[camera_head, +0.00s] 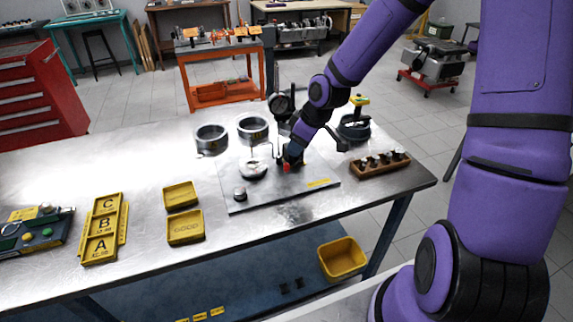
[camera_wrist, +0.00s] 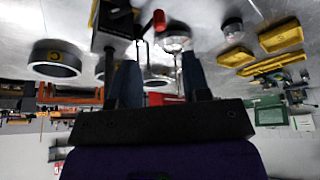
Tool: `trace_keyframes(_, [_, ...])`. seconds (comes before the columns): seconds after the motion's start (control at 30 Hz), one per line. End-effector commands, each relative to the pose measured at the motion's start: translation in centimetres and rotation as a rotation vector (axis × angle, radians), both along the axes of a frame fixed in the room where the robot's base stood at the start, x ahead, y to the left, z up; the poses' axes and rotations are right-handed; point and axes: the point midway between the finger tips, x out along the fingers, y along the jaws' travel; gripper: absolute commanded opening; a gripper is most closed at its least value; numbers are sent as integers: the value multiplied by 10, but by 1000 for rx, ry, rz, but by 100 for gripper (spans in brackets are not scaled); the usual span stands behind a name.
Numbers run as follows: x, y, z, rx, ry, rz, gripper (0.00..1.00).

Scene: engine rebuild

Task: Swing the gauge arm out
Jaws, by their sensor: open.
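The gauge stand rises from a grey base plate (camera_head: 320,188) on the bench, with a dark round dial (camera_head: 282,104) at its top. My gripper (camera_head: 291,156) is low over the plate beside the stand and covers part of it. A small red part (camera_head: 286,168) shows at the fingertips. In the wrist view, my open gripper (camera_wrist: 160,62) has its two fingers apart. A red-tipped lever (camera_wrist: 158,20) lies beyond the fingertips, roughly between them; I cannot tell whether they touch it. A shiny round piece (camera_head: 252,170) sits on the plate left of my gripper.
Two metal rings (camera_head: 211,139) stand behind the plate. A wooden rack (camera_head: 380,164) with several dark parts is at right, near a dark round fixture (camera_head: 354,128). Yellow trays (camera_head: 185,228) and a lettered holder (camera_head: 101,230) are at left. Bare bench lies between them.

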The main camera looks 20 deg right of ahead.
Motion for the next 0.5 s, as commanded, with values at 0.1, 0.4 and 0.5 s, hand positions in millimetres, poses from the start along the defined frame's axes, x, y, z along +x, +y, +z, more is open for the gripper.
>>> trace_keyframes(0.1, [3, 5, -12, -1, 2, 4, 43])
trace_keyframes(0.4, [13, 15, -47, 0, 3, 4, 43])
trace_keyframes(0.5, [16, 18, -58, -1, 3, 4, 43])
